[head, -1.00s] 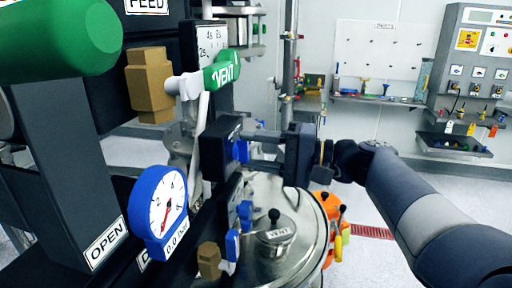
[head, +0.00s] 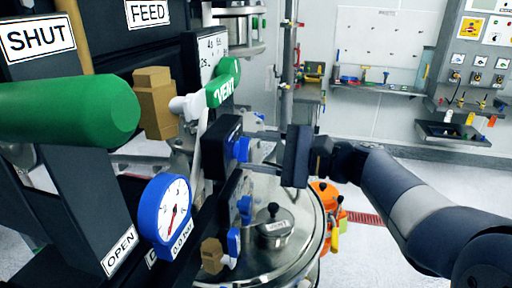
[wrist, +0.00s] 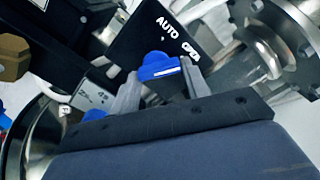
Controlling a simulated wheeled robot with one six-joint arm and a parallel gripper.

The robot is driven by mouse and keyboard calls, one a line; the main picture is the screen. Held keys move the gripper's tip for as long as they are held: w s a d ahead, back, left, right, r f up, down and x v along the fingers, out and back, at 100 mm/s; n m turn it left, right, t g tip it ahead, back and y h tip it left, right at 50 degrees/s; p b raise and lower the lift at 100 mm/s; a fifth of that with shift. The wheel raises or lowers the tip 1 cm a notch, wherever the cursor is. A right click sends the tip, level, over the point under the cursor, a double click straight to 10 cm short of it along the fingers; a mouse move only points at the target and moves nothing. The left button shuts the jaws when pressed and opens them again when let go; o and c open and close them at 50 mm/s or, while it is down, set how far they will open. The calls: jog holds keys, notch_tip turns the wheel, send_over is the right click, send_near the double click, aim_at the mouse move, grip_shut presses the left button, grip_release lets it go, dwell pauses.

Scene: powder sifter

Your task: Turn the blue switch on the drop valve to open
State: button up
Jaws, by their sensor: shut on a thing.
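The blue switch (head: 241,149) sits on the face of a black box (head: 221,143), left of my gripper in the head view. In the wrist view the blue switch (wrist: 158,68) shows a white mark on its edge. The black box (wrist: 150,30) behind it carries the word AUTO and a second, partly blocked label. My gripper (head: 262,149) comes in from the right. In the wrist view the two grey fingers of my gripper (wrist: 160,84) stand on either side of the switch and are shut on it. The finger contact is small and partly hidden in the head view.
A green handle (head: 70,110) and the green VENT handle (head: 223,82) stand at left. A blue-rimmed gauge (head: 165,216) is below. More blue knobs (head: 245,207) sit under the switch, beside the steel vessel lid (head: 290,240).

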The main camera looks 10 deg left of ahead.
dwell(0.4)
jog(key=o, duration=1)
jog(key=s+d+b, duration=0.1)
jog(key=d+b, duration=0.2)
jog(key=d, duration=0.7)
jog(key=shift+s+d, duration=0.25)
jog(key=shift+d, duration=0.1)
jog(key=shift+a, duration=0.15)
jog(key=w+a+p, duration=0.1)
jog(key=a+p, duration=0.2)
jog(key=a, duration=0.7)
jog(key=shift+w+a, duration=0.25)
